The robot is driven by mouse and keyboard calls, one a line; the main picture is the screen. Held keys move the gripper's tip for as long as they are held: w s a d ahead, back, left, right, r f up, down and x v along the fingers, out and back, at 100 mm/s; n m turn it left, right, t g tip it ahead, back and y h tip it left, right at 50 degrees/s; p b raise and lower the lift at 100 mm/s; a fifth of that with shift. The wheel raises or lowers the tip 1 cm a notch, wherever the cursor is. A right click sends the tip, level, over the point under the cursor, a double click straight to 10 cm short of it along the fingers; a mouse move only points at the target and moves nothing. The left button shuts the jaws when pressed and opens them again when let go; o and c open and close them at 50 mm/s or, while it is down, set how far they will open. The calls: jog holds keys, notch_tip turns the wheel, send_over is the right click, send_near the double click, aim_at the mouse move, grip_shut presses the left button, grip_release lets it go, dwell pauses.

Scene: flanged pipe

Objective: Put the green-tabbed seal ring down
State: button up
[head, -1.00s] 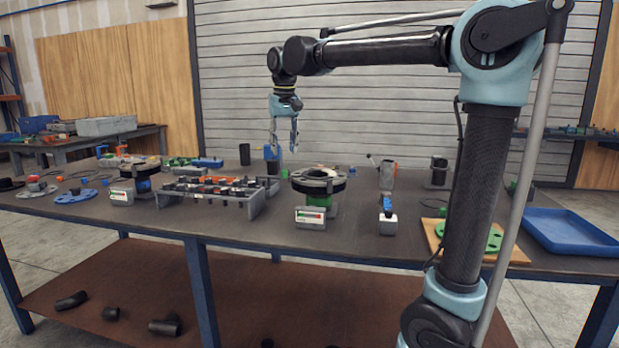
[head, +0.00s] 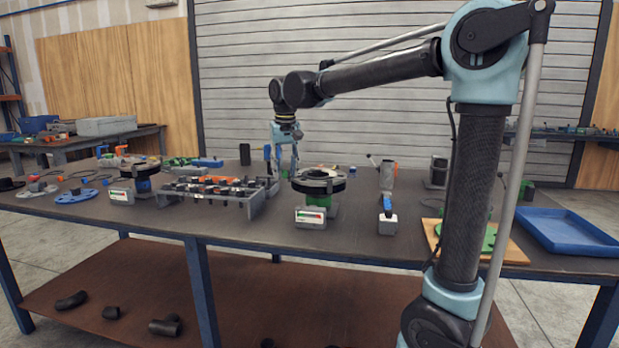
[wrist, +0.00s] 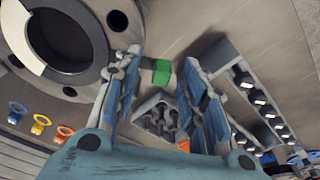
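My gripper (head: 285,170) hangs just left of the dark flange (head: 319,186) on the green-banded pipe stand. In the wrist view my gripper (wrist: 163,60) has its two fingers apart. A small green block (wrist: 161,72) shows in the gap between the fingertips, with space visible on both sides. It looks like a tab, but I cannot tell whether it belongs to the seal ring. The flange (wrist: 98,22) fills the upper left of the wrist view, with a pale curved piece (wrist: 18,38) over part of it. No ring is clearly visible between the fingers.
A grey rack (head: 255,206) with several dark parts stands left of the flange. A grey box with a display (head: 310,217) stands in front. A blue tray (head: 568,232) and a wooden board (head: 512,252) lie at the right. The table front is mostly clear.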

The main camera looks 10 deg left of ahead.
jog(key=shift+c, duration=0.3)
grip_shut()
jog(key=shift+r, duration=0.15)
notch_tip(320, 180, up, 10)
